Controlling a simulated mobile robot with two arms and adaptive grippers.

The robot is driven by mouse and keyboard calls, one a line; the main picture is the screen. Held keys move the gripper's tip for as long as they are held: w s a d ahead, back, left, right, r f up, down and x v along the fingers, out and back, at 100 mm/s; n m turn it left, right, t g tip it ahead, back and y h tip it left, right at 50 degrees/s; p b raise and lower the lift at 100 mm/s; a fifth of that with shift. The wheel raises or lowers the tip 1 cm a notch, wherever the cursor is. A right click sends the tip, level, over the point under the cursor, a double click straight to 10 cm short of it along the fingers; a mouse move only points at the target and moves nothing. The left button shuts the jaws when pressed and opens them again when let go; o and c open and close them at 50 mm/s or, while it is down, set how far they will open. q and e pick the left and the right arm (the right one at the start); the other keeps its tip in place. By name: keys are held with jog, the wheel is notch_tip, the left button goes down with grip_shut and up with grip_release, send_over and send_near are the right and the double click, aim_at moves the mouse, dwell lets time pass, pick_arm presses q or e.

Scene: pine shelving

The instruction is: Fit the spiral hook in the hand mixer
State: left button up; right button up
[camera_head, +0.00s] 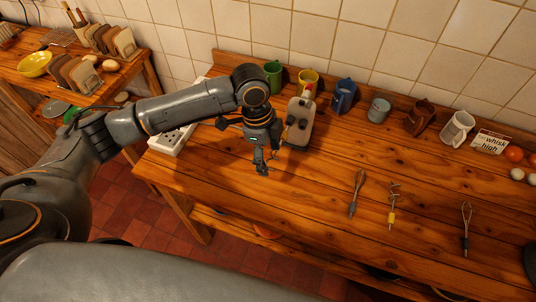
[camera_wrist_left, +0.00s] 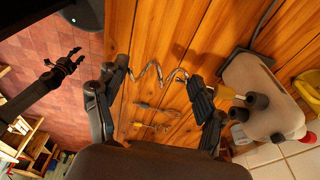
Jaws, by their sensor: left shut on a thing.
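The grey hand mixer (camera_head: 299,122) rests at the back of the wooden table, its dark sockets facing my left gripper; it also shows in the left wrist view (camera_wrist_left: 265,85). My left gripper (camera_head: 264,168) is shut on the spiral hook (camera_wrist_left: 150,72), whose wavy wire lies across between the fingertips. Whether collar and socket touch cannot be told. In the head view the held hook is mostly hidden. My right gripper (camera_wrist_left: 74,60) appears open and empty over the floor, away from the table.
A whisk with a grey collar (camera_head: 356,192), a yellow-collared attachment (camera_head: 392,207) and another whisk (camera_head: 466,228) lie at the right. Several mugs, including a blue one (camera_head: 344,95), line the back. A white power strip (camera_head: 172,140) is at the left. The table's front middle is clear.

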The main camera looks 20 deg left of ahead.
pick_arm(q)
jog(key=shift+w+p, duration=0.3)
jog(key=shift+w, duration=0.9)
jog(key=o, duration=1.1)
jog(key=shift+o, duration=0.2)
jog(key=shift+r, duration=0.15)
notch_tip(320, 180, up, 12)
jog(key=a, duration=0.2)
jog(key=shift+f, duration=0.25)
